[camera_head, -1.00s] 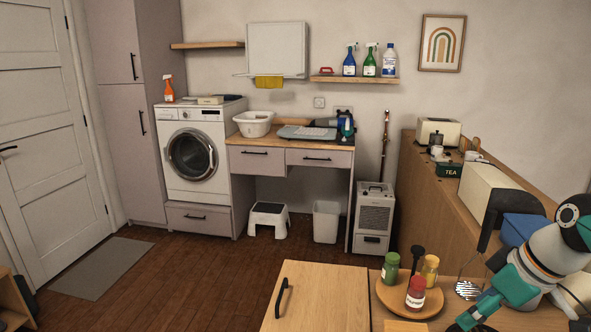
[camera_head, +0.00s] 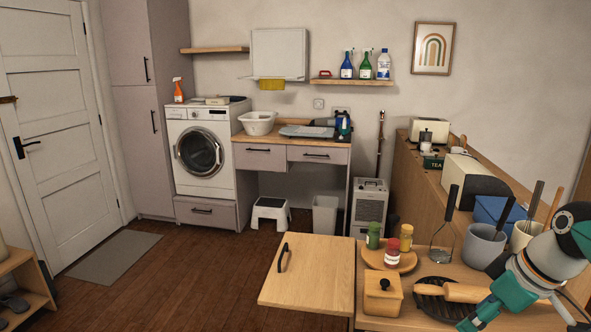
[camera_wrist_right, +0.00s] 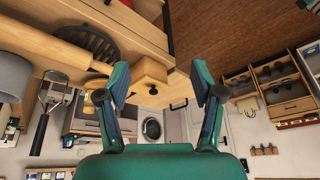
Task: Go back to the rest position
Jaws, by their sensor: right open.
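My right gripper (camera_wrist_right: 163,88) is open in the right wrist view, its two teal fingers spread with nothing held between them. In the head view my right arm (camera_head: 545,262) comes in at the lower right, over the right part of the near wooden counter. Its fingertips are not clearly seen there. My left gripper and left arm are in neither current view.
A wooden door panel (camera_head: 318,277) juts left. The floor (camera_head: 190,275) beyond is clear.

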